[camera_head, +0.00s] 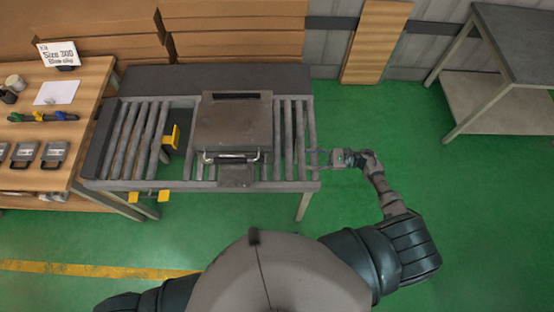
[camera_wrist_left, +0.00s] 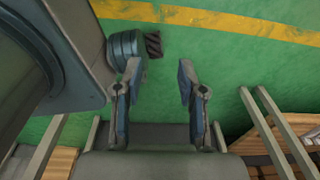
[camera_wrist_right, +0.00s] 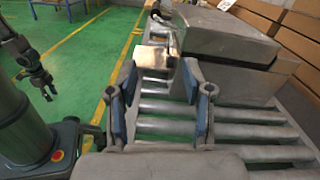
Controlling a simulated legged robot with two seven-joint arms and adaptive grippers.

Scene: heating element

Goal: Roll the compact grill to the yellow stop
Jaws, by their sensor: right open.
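The compact grill (camera_head: 232,120) is a grey metal box with a front handle (camera_head: 232,158). It sits on the roller conveyor (camera_head: 297,140), right of the middle. The yellow stop (camera_head: 172,136) stands left of it, with a gap of rollers and open frame between. My right gripper (camera_head: 322,158) is open and empty at the conveyor's right end, apart from the grill. In the right wrist view the grill (camera_wrist_right: 225,45) lies beyond the open fingers (camera_wrist_right: 158,65). My left gripper (camera_wrist_left: 156,68) is open and empty over green floor; the head view does not show it.
Two more yellow pieces (camera_head: 148,196) stick out at the conveyor's front edge. A wooden bench (camera_head: 60,85) with a sign and several small devices stands at the left. Stacked cardboard (camera_head: 235,30) is behind. A grey table (camera_head: 510,50) is far right. Green floor (camera_head: 470,200) is clear at right.

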